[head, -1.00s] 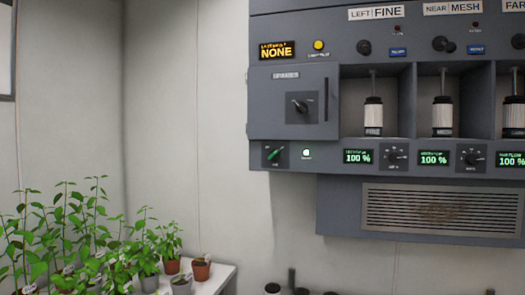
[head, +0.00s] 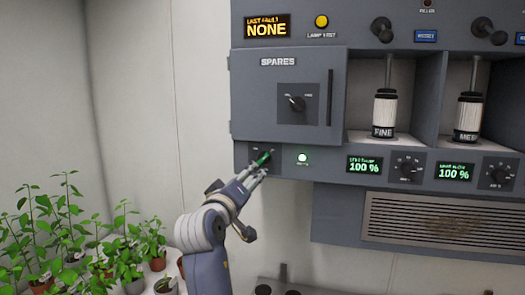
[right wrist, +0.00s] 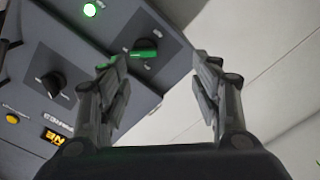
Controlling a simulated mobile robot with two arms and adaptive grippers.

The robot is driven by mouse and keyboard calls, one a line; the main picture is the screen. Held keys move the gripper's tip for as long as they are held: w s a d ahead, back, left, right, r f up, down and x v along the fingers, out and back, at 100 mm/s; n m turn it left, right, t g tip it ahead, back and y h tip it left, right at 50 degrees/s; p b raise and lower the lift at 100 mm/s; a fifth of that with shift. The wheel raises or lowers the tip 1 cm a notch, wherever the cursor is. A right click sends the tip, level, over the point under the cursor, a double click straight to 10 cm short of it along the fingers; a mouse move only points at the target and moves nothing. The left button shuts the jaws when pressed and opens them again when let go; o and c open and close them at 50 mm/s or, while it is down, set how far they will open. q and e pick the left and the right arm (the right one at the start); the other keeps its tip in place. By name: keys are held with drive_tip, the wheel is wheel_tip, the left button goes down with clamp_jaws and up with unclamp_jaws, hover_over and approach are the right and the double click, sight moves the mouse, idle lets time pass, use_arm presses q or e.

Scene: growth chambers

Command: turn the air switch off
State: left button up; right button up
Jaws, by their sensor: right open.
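The air switch, a green-handled rotary knob (head: 263,158), is on a dark plate at the lower left corner of the grey panel. Its handle slants up to the right in the head view. It also shows in the right wrist view (right wrist: 143,50), close to the left finger. My right gripper (head: 254,174) is just below and in front of the knob, partly covering its plate. In the right wrist view the gripper's fingers (right wrist: 158,64) are spread, with nothing held between them. I cannot tell whether a finger touches the knob. My left gripper is out of view.
A lit green lamp (head: 302,158) is right of the switch. Above is the spares door (head: 290,75) with a black knob (head: 296,102). Filter cartridges (head: 384,112) and percent displays (head: 364,165) are to the right. Potted plants (head: 90,250) stand at the lower left.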

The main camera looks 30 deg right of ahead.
sight(263, 162)
drive_tip(key=shift+m+g+h, duration=0.3)
drive_tip(key=w+d+p, duration=0.1)
drive_tip(key=d, duration=0.2)
drive_tip(key=w+d+r+p, duration=0.1)
drive_tip(key=w+d+p, duration=0.1)
drive_tip(key=d, duration=0.1)
drive_tip(key=w+d+r+p, duration=0.1)
drive_tip(key=w+d+p, duration=0.1)
drive_tip(key=shift+w+d+r, duration=0.1)
drive_tip(key=shift+w+d, duration=0.15)
drive_tip(key=shift+d, duration=0.15)
drive_tip(key=shift+w+d, duration=0.15)
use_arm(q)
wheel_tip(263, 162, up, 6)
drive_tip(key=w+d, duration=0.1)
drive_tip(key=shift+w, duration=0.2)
use_arm(e)
drive_tip(key=shift+w+d, duration=0.1)
drive_tip(key=shift+w, duration=0.05)
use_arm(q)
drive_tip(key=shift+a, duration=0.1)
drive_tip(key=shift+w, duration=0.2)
use_arm(e)
drive_tip(key=c, duration=1.1)
